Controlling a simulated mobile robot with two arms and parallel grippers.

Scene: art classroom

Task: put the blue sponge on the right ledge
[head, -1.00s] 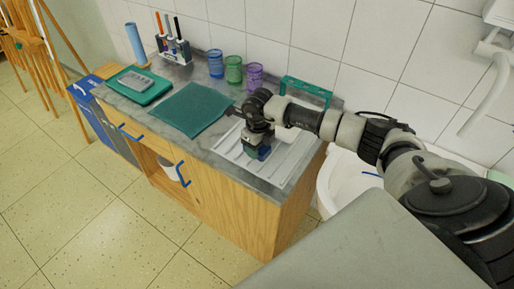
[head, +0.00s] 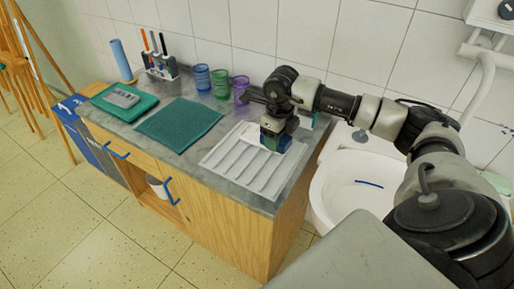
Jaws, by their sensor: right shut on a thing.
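My right gripper (head: 276,139) points down and is shut on the blue sponge (head: 269,141), which shows blue and green faces below the fingers. The sponge is over the back right part of a white ridged tray (head: 236,159) on the counter. I cannot tell whether it touches the tray. To the right of the counter is a white sink (head: 330,192) with a pale rim. No part is clearly marked as the right ledge. My left gripper is not in view.
The grey counter (head: 187,158) holds a teal mat (head: 180,124), a green tray with a grey block (head: 121,97), several coloured cups (head: 220,84) and a marker holder (head: 160,64). A blue strip (head: 369,184) lies in the sink. Tiled wall stands behind.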

